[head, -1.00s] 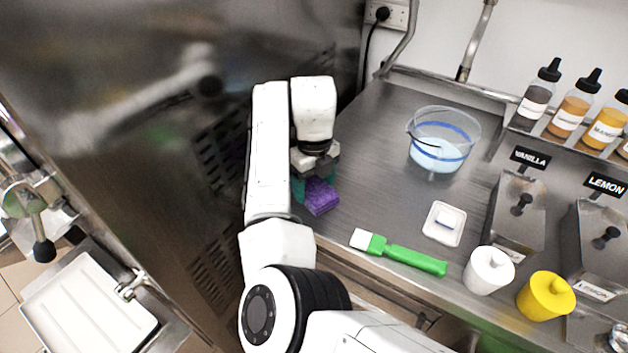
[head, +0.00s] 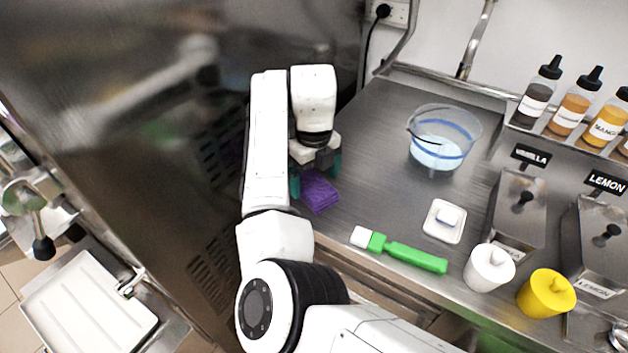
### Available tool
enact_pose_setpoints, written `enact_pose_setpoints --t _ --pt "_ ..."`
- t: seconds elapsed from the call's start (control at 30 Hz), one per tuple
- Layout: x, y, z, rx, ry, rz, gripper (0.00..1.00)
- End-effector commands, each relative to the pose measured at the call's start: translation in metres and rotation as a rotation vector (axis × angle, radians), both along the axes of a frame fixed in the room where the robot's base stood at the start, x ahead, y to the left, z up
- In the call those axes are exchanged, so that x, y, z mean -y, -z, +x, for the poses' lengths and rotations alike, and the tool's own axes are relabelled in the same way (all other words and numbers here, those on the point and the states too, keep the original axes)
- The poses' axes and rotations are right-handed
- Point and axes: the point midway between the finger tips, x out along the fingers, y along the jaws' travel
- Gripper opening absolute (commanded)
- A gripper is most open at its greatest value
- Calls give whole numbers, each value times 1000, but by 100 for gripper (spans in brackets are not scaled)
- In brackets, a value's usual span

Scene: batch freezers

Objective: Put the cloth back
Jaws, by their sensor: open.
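The purple cloth (head: 318,191) lies folded on the steel counter (head: 369,187), near its left front edge beside the freezer side. My gripper (head: 315,182) is right above the cloth, with its teal fingers apart on either side of it. The fingers look clear of a grip; part of the cloth's far side is hidden under the gripper.
A clear bowl (head: 438,152) of bluish liquid stands at the back. A green brush (head: 400,250), a small white dish (head: 444,221), a white pot (head: 489,267) and a yellow pot (head: 545,293) stand to the right. The freezer (head: 120,110) rises close on the left.

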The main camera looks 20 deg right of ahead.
Motion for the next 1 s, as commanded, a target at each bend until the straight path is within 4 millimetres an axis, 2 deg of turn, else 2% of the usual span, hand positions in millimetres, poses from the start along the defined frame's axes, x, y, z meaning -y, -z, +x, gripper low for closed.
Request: enact_pose_setpoints --t 0.3,0.5,0.7,1.0 --pt "0 -65 1 4 1 1 97" --pt "0 -97 1 1 1 2 97" --pt "0 -107 0 0 0 0 97" --pt "0 -107 0 0 0 0 97"
